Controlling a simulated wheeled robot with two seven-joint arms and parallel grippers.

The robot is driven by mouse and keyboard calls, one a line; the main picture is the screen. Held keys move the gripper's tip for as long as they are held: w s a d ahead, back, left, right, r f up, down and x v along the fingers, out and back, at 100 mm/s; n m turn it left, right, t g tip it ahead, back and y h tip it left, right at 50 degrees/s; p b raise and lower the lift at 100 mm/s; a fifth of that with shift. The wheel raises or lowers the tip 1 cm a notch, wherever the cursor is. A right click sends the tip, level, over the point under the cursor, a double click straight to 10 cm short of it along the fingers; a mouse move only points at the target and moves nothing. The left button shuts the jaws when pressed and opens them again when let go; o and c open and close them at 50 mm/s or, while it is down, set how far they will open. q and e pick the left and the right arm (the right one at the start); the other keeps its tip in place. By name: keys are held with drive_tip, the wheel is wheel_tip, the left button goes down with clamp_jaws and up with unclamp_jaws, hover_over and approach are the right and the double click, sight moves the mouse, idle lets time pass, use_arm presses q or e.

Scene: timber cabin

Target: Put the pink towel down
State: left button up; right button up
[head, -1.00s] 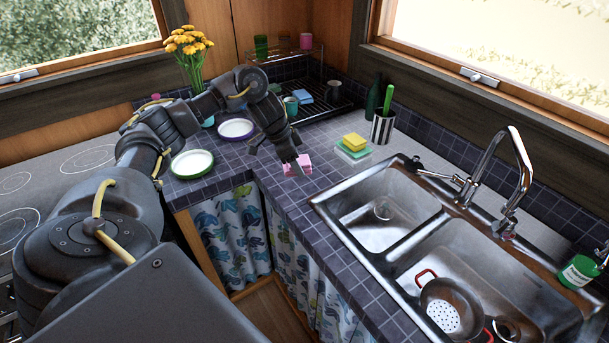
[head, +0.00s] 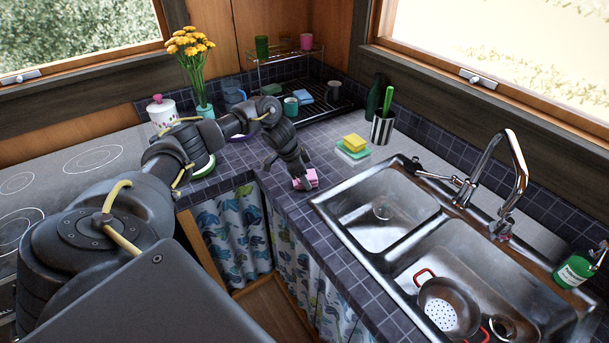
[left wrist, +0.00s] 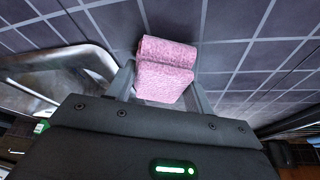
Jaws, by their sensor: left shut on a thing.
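The pink towel (head: 306,179) is a small folded bundle at the tiled counter, left of the sink. It also shows in the left wrist view (left wrist: 166,70), between the two fingers. My left gripper (head: 299,180) is shut on the towel, with its fingers pointing down. The fingers also show on either side of the towel in the left wrist view (left wrist: 164,88). The towel is at or very near the counter top (head: 300,217); I cannot tell whether it touches. My right gripper is not in view.
The double sink (head: 375,220) with a colander (head: 449,305) lies to the right. A flower vase (head: 204,112) stands at the back left. Counter around the towel is clear.

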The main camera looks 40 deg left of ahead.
use_arm(q)
drive_tip(key=o, duration=0.4)
drive_tip(key=shift+f, duration=0.15)
drive_tip(key=o, duration=0.5)
drive_tip(key=shift+r, duration=0.2)
drive_tip(key=shift+a+r, duration=0.1)
drive_tip(key=shift+r, duration=0.25)
drive_tip(key=shift+v, duration=5.7)
